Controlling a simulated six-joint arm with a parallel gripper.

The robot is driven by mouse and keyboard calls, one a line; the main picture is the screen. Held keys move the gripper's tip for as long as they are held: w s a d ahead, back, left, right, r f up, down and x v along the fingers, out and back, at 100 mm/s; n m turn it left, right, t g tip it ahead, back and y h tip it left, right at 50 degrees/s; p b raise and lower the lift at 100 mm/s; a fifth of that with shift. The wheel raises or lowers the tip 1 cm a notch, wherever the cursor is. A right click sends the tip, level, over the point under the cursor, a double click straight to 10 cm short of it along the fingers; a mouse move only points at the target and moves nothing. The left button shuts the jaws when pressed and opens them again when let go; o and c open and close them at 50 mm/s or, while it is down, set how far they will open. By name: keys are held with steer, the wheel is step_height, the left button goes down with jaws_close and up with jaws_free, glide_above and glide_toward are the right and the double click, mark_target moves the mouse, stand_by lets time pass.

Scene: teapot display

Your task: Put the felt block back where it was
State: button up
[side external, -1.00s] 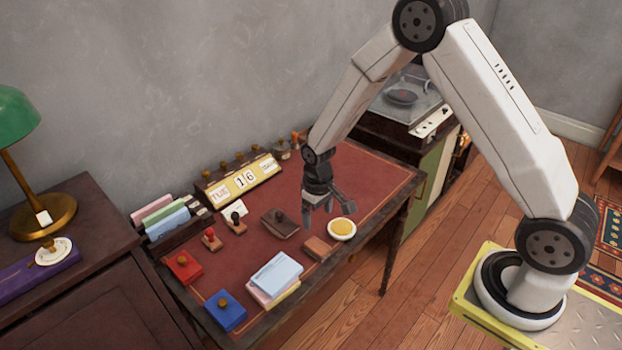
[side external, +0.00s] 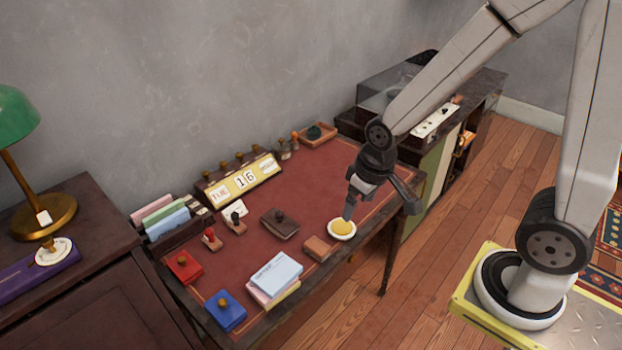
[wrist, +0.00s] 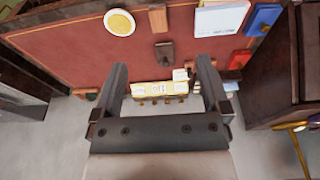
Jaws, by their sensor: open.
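A small tan-brown block (side external: 318,248), which looks like the felt block, lies on the red desk top (side external: 330,175) near its front edge, left of a round white dish (side external: 342,238) with a yellow pad. The block also shows at the top of the wrist view (wrist: 158,18). I cannot confirm that it is felt. My gripper (side external: 349,210) is over the desk just above and behind the dish in the side view, apart from the block. In the wrist view my gripper (wrist: 160,75) has its fingers spread with nothing between them.
A dark blotter (side external: 280,222), paper stack (side external: 275,276), blue box (side external: 225,310) and red box (side external: 184,266) occupy the left half. A yellow calendar (side external: 242,180) stands at the back. A wooden tray (side external: 318,140) holds a dark green item. The desk's right-middle is clear.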

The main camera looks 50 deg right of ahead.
steer(key=shift+s+r, duration=0.2)
steer(key=shift+s, duration=0.4)
steer(key=shift+s+r, duration=0.2)
steer(key=shift+s, duration=0.4)
stand_by(0.4)
